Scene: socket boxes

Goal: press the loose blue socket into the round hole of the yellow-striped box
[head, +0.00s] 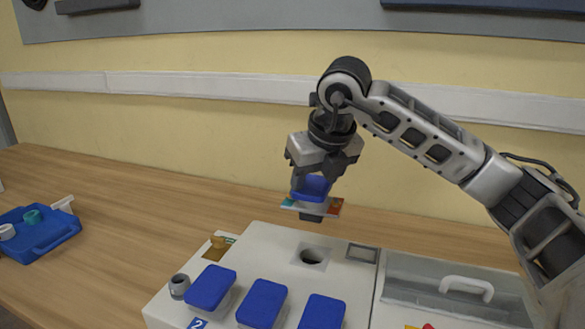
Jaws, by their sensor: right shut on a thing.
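My right gripper (312,185) is shut on a blue-topped piece (312,188), which looks like the blue socket. A thin plate with teal and orange-red ends shows around its lower part, with a dark stub below. It hangs above a white box (262,238), apart from its top. A dark round hole (312,257) opens in that top, below the held piece. I cannot make out a yellow stripe on this box. My left gripper is not in view.
Several blue caps (262,303) stand along the box's front, with a grey cylinder (179,286) at its left corner. A clear-lidded compartment (455,285) with a white handle lies right. A blue tray (50,238) holds small parts at left. Bare wooden table lies between.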

